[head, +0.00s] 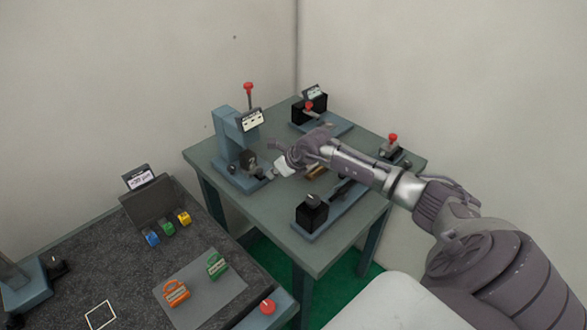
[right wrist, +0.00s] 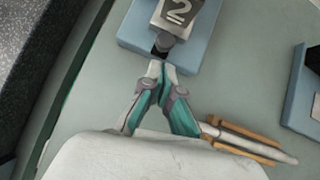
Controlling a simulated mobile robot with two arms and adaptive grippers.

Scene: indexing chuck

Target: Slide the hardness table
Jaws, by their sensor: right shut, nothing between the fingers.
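The hardness tester (head: 228,135) is a blue-grey column device at the left rear of the green-grey table, with a red-knobbed lever and a small display. At its foot is a dark-and-grey block (head: 249,162) on a blue base. The right wrist view shows a grey block marked "2" (right wrist: 178,14) on a blue base (right wrist: 200,42), with a dark knob on its near side. My right gripper (head: 278,166) is beside the tester's foot. Its fingertips (right wrist: 161,68) are shut and empty, right at the knob; contact cannot be told. My left gripper is not in view.
A black block fixture (head: 311,211) stands at the table's front, another (head: 308,106) at the back. An orange-and-grey tool (right wrist: 245,140) lies right of my fingers. A dark bench (head: 75,260) at left holds coloured pieces and a red knob (head: 267,306).

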